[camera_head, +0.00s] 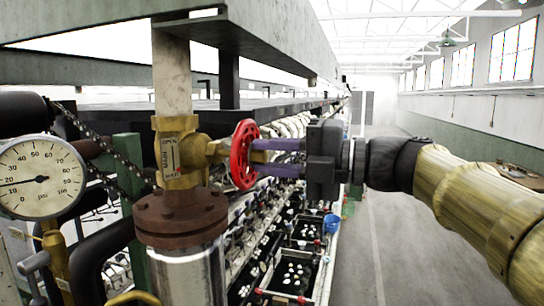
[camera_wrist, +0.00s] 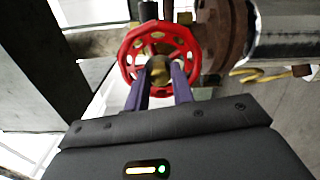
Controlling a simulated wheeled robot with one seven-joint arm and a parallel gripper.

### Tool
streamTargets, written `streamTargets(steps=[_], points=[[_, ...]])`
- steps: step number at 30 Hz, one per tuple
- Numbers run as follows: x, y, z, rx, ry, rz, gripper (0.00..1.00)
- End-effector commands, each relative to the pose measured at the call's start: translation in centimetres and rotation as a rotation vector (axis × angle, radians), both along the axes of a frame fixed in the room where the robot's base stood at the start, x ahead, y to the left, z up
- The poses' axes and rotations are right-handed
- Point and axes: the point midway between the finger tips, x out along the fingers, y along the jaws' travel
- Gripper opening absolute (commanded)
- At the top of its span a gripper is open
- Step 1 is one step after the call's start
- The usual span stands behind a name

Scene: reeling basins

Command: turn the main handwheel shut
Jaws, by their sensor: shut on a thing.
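The main handwheel (camera_head: 241,154) is red and round, with holes in its face, on a brass valve (camera_head: 178,150) in a vertical pipe. A tag on the valve body reads "MAIN". My gripper (camera_head: 262,157) reaches in from the right, its purple fingers at the wheel's face. In the wrist view the handwheel (camera_wrist: 130,60) faces me, and my gripper (camera_wrist: 160,76) is shut on its central hub. The exact contact of the fingertips is partly hidden behind the hub.
A pressure gauge (camera_head: 41,177) stands at the left, its needle low. A rusty flange (camera_head: 181,212) sits below the valve. Basins with white cocoons (camera_head: 293,274) line the machine below. The aisle floor (camera_head: 400,220) at the right is clear.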

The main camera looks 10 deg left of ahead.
Motion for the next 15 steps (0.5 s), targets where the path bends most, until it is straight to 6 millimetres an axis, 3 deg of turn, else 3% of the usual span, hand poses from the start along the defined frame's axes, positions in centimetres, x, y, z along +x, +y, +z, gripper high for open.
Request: streamTargets(steps=[4, 5, 7, 15], points=[[0.03, -0.01, -0.01, 0.000, 0.001, -0.001, 0.01], [0.03, -0.01, -0.01, 0.000, 0.000, -0.001, 0.26], [0.03, -0.01, -0.02, 0.000, 0.000, -0.001, 0.40], [0.01, -0.04, -0.03, 0.000, -0.002, 0.000, 0.40]])
